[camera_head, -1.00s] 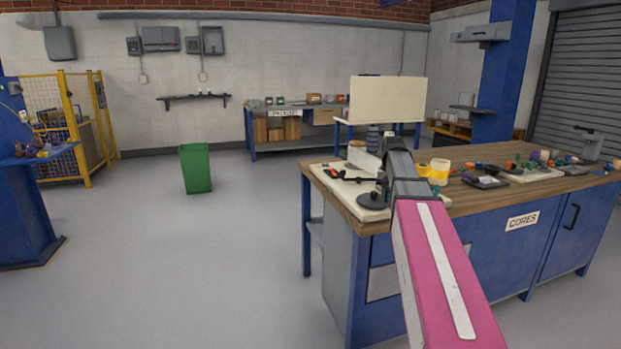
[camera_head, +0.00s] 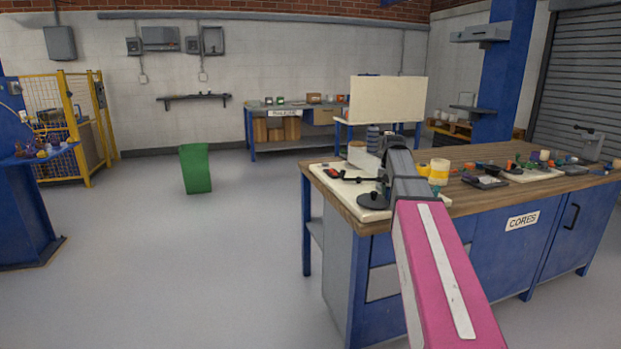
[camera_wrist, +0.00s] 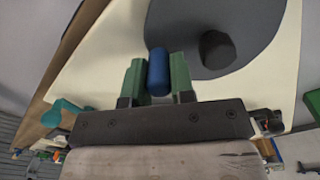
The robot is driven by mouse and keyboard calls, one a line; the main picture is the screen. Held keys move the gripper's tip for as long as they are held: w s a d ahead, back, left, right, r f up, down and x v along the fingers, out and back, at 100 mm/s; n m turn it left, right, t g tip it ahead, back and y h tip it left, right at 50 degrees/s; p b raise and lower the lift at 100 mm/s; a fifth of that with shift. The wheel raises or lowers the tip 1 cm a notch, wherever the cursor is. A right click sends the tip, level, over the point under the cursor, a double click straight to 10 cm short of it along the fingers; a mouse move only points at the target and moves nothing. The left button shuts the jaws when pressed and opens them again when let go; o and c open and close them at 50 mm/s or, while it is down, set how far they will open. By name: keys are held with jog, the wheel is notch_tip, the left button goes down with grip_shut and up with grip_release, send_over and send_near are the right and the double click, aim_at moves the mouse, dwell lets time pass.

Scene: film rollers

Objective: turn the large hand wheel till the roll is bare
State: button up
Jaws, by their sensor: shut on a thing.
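The large hand wheel is a dark grey disc (camera_wrist: 215,35) with a black hub, lying on a cream board in the wrist view. In the head view the wheel (camera_head: 373,201) sits at the near left corner of the wooden-topped bench. A blue upright handle (camera_wrist: 159,75) stands at the wheel's edge. My gripper (camera_wrist: 157,70) has its two green fingers on either side of this handle and is shut on it. My arm hides part of the board in the head view. I cannot make out the roll's winding clearly.
The cream board (camera_head: 345,188) holds a pale upright block and small red and black parts. A yellow and white spool (camera_head: 439,171) stands right of my arm. Several small parts and trays (camera_head: 485,181) lie further right. A green bin (camera_head: 195,168) stands on open floor.

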aim_at(380, 195)
jog(key=shift+o, duration=0.5)
jog(key=shift+w+a, duration=0.25)
jog(key=shift+w, duration=0.8)
jog(key=shift+c, duration=0.4)
jog(key=shift+a, duration=0.1)
jog(key=shift+w+a, duration=0.5)
jog(key=shift+w, duration=0.3)
